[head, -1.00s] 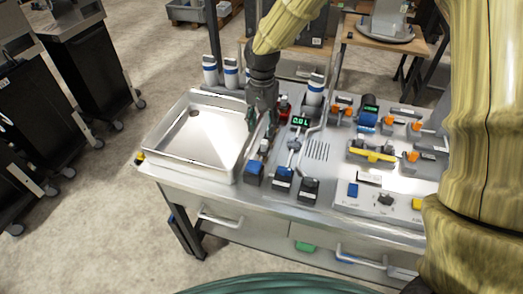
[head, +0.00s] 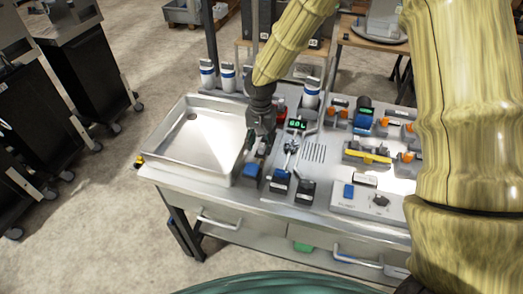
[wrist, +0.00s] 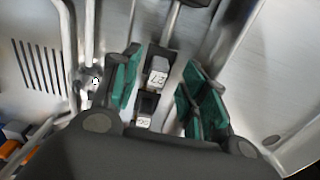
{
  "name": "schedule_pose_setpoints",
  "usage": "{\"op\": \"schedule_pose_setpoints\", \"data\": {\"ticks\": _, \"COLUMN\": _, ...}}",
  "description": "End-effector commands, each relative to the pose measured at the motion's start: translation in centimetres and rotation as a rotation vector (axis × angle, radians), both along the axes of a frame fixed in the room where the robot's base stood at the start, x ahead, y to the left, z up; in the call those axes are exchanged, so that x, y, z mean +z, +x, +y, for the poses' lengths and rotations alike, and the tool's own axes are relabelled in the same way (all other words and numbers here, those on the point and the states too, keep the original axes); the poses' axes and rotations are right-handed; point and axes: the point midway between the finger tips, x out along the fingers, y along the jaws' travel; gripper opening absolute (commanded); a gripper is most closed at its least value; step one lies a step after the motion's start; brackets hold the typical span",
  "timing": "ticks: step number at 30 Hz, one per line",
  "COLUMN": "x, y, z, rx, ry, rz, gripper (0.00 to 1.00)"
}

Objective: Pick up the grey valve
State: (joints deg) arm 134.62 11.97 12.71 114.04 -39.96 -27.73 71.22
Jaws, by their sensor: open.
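A small grey valve-like fitting with a knobbed handle (head: 291,146) sits on the worktop below the green display. It seems to be the grey fitting (wrist: 92,80) just outside the left finger in the wrist view. My gripper (head: 258,148) points down between this fitting and the metal tray. In the wrist view my gripper (wrist: 158,95) is open, its green-padded fingers apart. Between them are a dark block with a white numbered label (wrist: 157,72) and a smaller labelled block (wrist: 147,105). I cannot tell whether the fingers touch them, nor whether they belong to a valve.
The shallow metal tray (head: 170,160) lies left of my gripper. White bottles with blue bands (head: 228,78) stand behind. A yellow-handled fitting (head: 367,156) and orange-tipped parts crowd the right.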

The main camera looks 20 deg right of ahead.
Motion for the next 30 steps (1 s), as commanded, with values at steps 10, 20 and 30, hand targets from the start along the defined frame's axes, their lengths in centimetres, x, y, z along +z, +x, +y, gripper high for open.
{"op": "schedule_pose_setpoints", "data": {"ticks": 10, "x": -3.0, "y": -0.1, "z": -0.2, "rx": 0.000, "ry": -0.001, "rz": 0.003, "gripper": 0.44}}
{"op": "schedule_pose_setpoints", "data": {"ticks": 20, "x": -3.9, "y": 0.0, "z": -0.2, "rx": 0.001, "ry": 0.000, "rz": 0.000, "gripper": 0.44}}
{"op": "schedule_pose_setpoints", "data": {"ticks": 30, "x": -3.9, "y": 0.0, "z": -0.2, "rx": 0.001, "ry": 0.000, "rz": 0.001, "gripper": 0.07}}
